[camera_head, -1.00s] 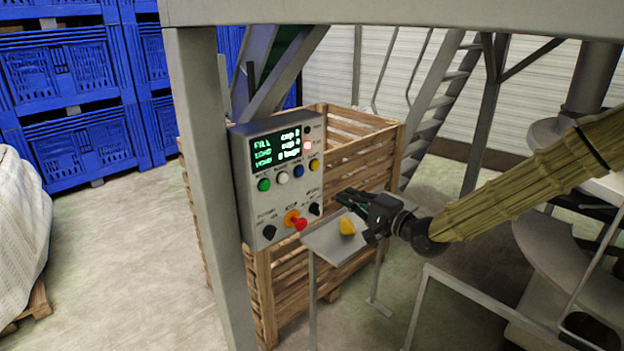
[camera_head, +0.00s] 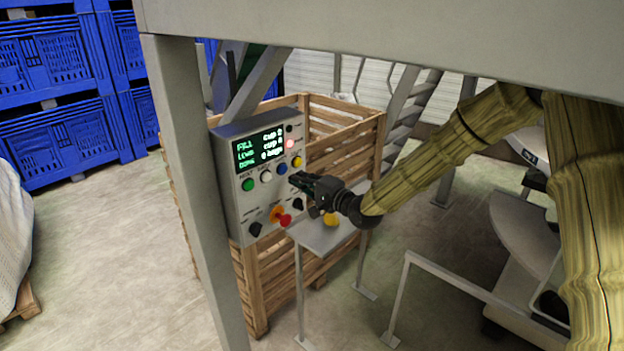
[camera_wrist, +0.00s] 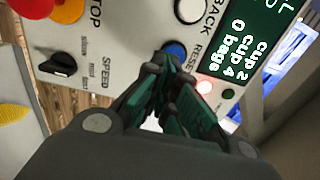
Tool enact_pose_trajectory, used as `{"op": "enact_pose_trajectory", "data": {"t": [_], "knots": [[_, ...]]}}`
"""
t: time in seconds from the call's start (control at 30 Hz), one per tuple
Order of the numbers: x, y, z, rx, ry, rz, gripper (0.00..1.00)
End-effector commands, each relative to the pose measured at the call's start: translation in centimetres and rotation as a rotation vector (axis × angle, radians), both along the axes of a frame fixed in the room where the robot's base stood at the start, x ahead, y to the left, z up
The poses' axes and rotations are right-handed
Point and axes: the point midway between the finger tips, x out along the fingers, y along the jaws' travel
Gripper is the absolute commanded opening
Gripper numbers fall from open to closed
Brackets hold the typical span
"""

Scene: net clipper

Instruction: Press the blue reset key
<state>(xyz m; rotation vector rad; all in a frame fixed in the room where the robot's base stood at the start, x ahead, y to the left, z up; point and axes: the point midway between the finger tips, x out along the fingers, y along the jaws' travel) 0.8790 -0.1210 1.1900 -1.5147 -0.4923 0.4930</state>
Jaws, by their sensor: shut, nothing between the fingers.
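The blue reset key (camera_head: 281,169) is the third in a row of round keys on the grey control panel (camera_head: 228,165). In the wrist view the blue key (camera_wrist: 175,47), beside the word RESET, shows just beyond my fingertips and is partly covered by them. My gripper (camera_head: 294,180) is shut and empty, in front of the panel and slightly below and right of the blue key. In the wrist view my gripper's fingertips (camera_wrist: 170,64) point towards the key. I cannot tell whether they touch it.
Green (camera_head: 248,185), white (camera_head: 266,177) and yellow (camera_head: 296,161) keys share the row. A red stop button (camera_head: 285,220) and black knobs sit lower on the panel. A small shelf (camera_head: 312,237) with a yellow object (camera_head: 330,219) is below my gripper. A grey post (camera_head: 190,180) stands left.

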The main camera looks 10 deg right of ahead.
Motion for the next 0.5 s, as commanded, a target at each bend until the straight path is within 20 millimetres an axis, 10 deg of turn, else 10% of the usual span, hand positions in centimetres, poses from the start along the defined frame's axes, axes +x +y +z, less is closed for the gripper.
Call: {"op": "enact_pose_trajectory", "data": {"t": [0.5], "knots": [[2.1,1.5,0.0,0.001,0.001,-0.001,0.00]]}}
